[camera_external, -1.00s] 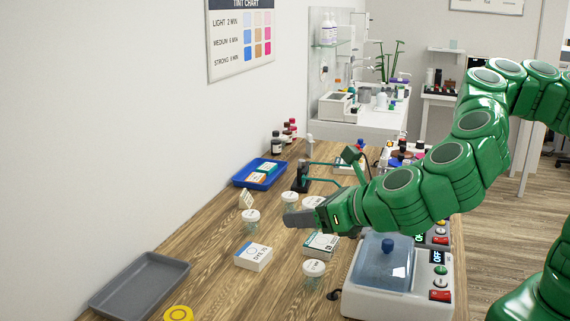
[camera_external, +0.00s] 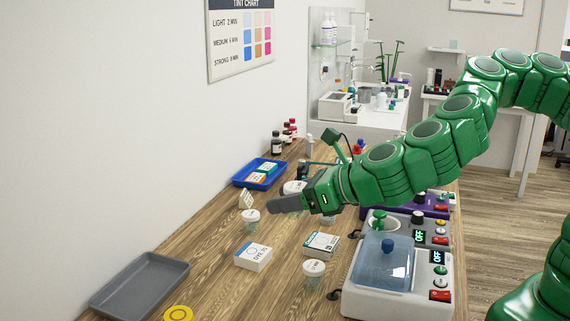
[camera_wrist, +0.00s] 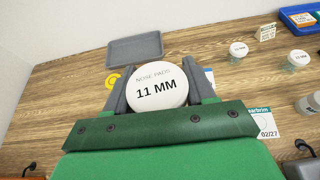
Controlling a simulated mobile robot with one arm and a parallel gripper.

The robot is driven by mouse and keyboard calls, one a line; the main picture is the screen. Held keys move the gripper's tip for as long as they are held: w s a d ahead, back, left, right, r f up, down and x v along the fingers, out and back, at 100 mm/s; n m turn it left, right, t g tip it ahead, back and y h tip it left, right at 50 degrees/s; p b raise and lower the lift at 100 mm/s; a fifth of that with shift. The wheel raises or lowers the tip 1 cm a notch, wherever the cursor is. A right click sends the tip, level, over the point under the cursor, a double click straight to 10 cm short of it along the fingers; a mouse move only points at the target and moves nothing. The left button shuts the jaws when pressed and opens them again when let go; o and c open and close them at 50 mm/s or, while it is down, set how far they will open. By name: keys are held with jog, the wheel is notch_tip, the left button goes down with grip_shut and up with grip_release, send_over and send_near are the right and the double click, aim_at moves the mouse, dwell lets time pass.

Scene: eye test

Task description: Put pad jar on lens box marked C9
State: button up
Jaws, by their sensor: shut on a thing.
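My gripper (camera_external: 272,204) is shut on a pad jar, whose round white lid (camera_wrist: 157,87) reads "NOSE PADS 11 MM" in the wrist view. The jar is upright between the fingers; in the external view a white lid (camera_external: 294,186) shows over the fingers. Two lens boxes lie on the table below: a white box with blue sides (camera_external: 254,255), and a box with a teal band (camera_external: 321,243), which shows in the wrist view as well (camera_wrist: 263,123). I cannot make out a C9 mark on either.
Other lidded jars stand at the left (camera_external: 250,217), near the front (camera_external: 314,269) and under my gripper (camera_external: 328,220). A grey tray (camera_external: 140,285), yellow ring (camera_external: 178,313) and blue tray (camera_external: 245,183) lie around. A lidded machine (camera_external: 385,262) stands at right. Bare wood lies left of the boxes.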

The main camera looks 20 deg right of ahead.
jog(key=w+d+f+n+g+y, duration=0.1)
jog(key=w+d+n+g+y, duration=0.35)
jog(key=n+g, duration=0.4)
jog(key=s+d+r+n+g+h, duration=0.15)
jog(key=d+n+g, duration=0.25)
jog(key=d, duration=0.5)
jog(key=s+d+n+g+h, duration=0.2)
jog(key=d+n+g, duration=0.25)
jog(key=d, duration=0.45)
jog(key=shift+g+y, duration=0.3)
jog(key=shift+d+f, duration=0.1)
jog(key=shift+f, duration=2.45)
jog(key=w+a+f, duration=0.4)
jog(key=w+a, duration=0.2)
send_over(319, 244)
jog(key=f, duration=0.4)
jog(key=shift+s+d+f, duration=0.3)
jog(key=shift+d+f, duration=0.05)
jog(key=shift+w+a+f, duration=0.3)
jog(key=shift+w+f, duration=0.05)
jog(key=shift+f, duration=1.75)
